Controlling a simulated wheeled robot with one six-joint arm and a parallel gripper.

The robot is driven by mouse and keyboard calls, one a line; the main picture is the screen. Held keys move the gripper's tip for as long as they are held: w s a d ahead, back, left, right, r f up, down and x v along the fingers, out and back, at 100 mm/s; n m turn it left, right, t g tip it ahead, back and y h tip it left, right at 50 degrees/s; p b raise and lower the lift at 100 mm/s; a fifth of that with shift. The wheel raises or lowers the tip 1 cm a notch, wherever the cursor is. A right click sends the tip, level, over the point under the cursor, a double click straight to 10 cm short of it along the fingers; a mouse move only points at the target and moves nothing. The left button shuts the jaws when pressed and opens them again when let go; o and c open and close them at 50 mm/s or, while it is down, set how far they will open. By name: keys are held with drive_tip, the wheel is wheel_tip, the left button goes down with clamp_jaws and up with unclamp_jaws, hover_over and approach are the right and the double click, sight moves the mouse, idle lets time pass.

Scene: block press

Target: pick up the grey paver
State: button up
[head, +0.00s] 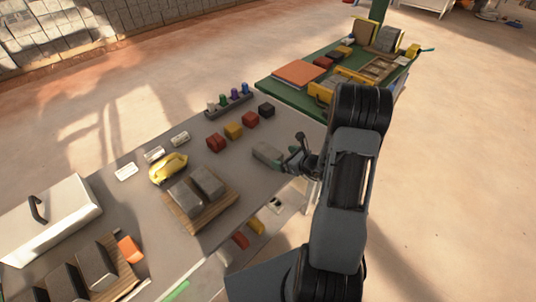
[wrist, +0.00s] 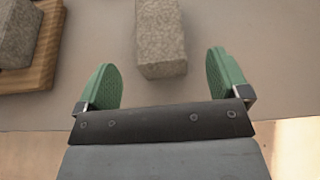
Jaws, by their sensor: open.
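A grey paver (wrist: 161,38) lies alone on the grey table, a rough speckled block seen ahead of and between my green fingers in the wrist view. In the head view this paver (head: 267,153) is near the table's right edge, just left of my gripper (head: 290,160). My gripper (wrist: 161,66) is open and empty, with a gap on each side of the paver in the wrist view. I cannot tell its height above the table. More grey pavers (head: 208,180) sit on a wooden pallet (head: 194,224) to the left.
Red, yellow and black blocks (head: 233,131) stand behind the paver, near a rack of coloured pegs (head: 229,104). A yellow tool (head: 168,168) lies beyond the pallet. A green table (head: 283,102) with trays is at the back. Bare tabletop lies between paver and pallet.

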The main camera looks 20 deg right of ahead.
sight(274, 154)
drive_tip(key=shift+p+x, duration=0.65)
drive_tip(key=shift+x, duration=3.05)
drive_tip(key=shift+s+a, duration=0.1)
drive_tip(key=shift+c, duration=0.4)
drive_tip(key=c, duration=1.5)
